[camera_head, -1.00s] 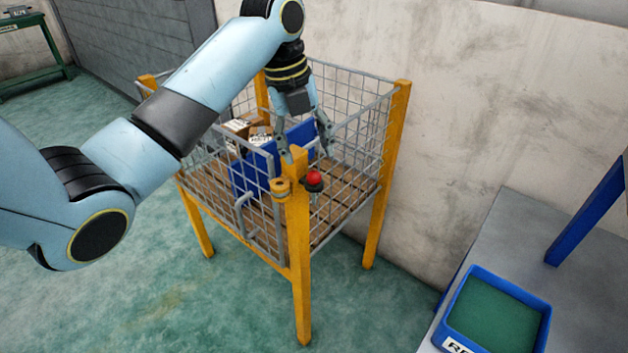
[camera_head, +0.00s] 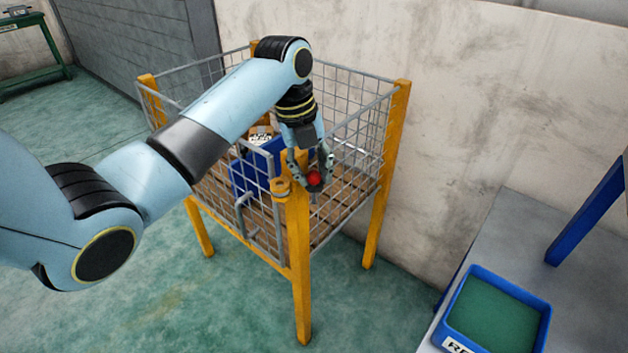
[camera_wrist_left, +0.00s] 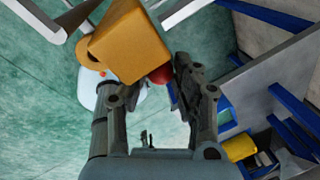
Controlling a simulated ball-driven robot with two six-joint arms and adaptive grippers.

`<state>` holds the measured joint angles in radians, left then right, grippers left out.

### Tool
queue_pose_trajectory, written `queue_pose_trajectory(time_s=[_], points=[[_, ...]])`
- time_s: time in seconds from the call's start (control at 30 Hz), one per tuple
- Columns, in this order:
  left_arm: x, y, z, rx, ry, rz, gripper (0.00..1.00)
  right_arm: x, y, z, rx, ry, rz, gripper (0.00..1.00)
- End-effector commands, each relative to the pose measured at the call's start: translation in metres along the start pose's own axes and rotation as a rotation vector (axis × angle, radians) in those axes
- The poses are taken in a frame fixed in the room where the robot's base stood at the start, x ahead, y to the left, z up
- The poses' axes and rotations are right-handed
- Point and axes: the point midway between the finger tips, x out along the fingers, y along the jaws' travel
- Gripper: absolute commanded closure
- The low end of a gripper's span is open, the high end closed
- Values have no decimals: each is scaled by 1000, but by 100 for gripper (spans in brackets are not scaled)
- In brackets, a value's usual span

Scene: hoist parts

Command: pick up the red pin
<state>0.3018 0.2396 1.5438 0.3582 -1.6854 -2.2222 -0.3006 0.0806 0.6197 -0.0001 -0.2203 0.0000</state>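The red pin (camera_head: 313,179) shows as a round red head on a dark collar, beside the front yellow post of the wire cage. My left gripper (camera_head: 312,170) points down over it, with its fingers spread on either side of the head. In the left wrist view the red pin (camera_wrist_left: 160,74) lies between the open fingers, nearer the right-hand finger. The yellow post top (camera_wrist_left: 128,42) hides part of the pin and the tip of the left-hand finger there. My right gripper is not in view.
The wire cage (camera_head: 363,130) with yellow posts holds a blue bin (camera_head: 243,180) and boxes. The front post (camera_head: 298,250) stands close to my left gripper. A grey table with a blue, green-lined tray (camera_head: 495,315) is at the lower right. The floor in front is clear.

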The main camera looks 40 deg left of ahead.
Motion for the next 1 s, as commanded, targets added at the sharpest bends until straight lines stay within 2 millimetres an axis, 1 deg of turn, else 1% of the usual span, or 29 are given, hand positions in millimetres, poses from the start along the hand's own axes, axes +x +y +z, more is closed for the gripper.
queue_pose_trajectory(time_s=[0.03,0.13,0.17,0.37,0.47,0.57,0.8,0.9,1.0], points=[[0,0,0,0,0,0,84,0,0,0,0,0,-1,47],[0,0,0,0,0,0,98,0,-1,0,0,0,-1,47],[0,0,0,0,0,0,100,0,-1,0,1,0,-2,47],[0,0,0,0,-1,-1,100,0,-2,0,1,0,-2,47],[-5,-1,0,0,-1,-1,100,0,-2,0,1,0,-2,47],[-20,-4,1,2,-3,-3,100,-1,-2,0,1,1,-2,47],[-70,-15,1,1,-3,-4,100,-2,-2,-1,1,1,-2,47],[-85,-17,1,0,-3,-3,100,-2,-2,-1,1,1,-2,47],[-95,-19,1,1,-2,-3,100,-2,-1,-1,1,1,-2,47]])
